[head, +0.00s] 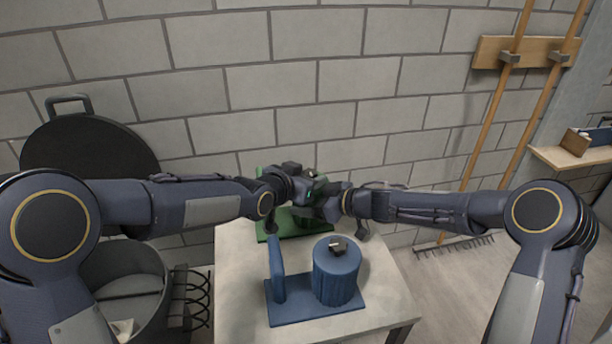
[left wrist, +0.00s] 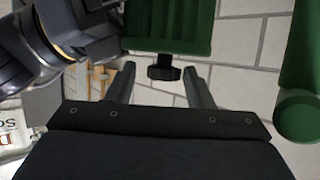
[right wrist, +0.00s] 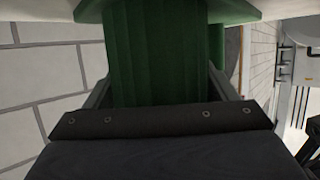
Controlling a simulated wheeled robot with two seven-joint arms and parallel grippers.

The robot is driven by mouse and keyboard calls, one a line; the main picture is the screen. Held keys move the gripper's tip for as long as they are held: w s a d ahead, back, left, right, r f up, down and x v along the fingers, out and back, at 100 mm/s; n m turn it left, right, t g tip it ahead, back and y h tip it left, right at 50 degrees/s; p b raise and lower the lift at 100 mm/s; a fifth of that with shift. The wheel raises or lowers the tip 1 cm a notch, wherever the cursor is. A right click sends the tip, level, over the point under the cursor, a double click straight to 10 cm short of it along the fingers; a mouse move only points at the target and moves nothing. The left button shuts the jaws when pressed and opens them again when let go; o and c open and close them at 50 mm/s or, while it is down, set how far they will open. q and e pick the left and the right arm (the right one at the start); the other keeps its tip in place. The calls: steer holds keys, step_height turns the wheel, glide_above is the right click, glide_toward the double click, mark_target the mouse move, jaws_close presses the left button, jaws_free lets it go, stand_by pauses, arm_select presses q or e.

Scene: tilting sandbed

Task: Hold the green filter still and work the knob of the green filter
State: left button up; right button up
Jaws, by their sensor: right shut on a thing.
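The green filter (head: 292,229) stands at the back of the table, mostly hidden behind my arms in the head view. The right wrist view shows its ribbed green body (right wrist: 155,55) between the fingers of my right gripper (right wrist: 160,82), which is shut on it. In the left wrist view the green body (left wrist: 165,25) carries a small black knob (left wrist: 163,72). My left gripper (left wrist: 160,80) is open, with one finger on each side of the knob and gaps between. The filter's green post (left wrist: 300,75) is to the right there.
A blue filter with a black knob (head: 336,278) and a post stands on the near part of the table (head: 235,290). A grey bin (head: 135,310) is at the left. A block wall is behind, and long-handled tools (head: 480,130) lean at the right.

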arm_select(q)
steer(key=shift+o, duration=0.5)
steer(key=shift+a+r, duration=0.1)
steer(key=shift+r, duration=0.05)
arm_select(e)
steer(key=shift+d, duration=0.1)
arm_select(q)
steer(key=shift+s+a+r, duration=0.15)
steer(key=shift+r, duration=0.05)
steer(key=v, duration=1.1)
steer(key=shift+s, duration=0.2)
steer(key=shift+a+f, duration=0.1)
arm_select(e)
steer(key=o, duration=1.3)
steer(key=shift+d, duration=0.1)
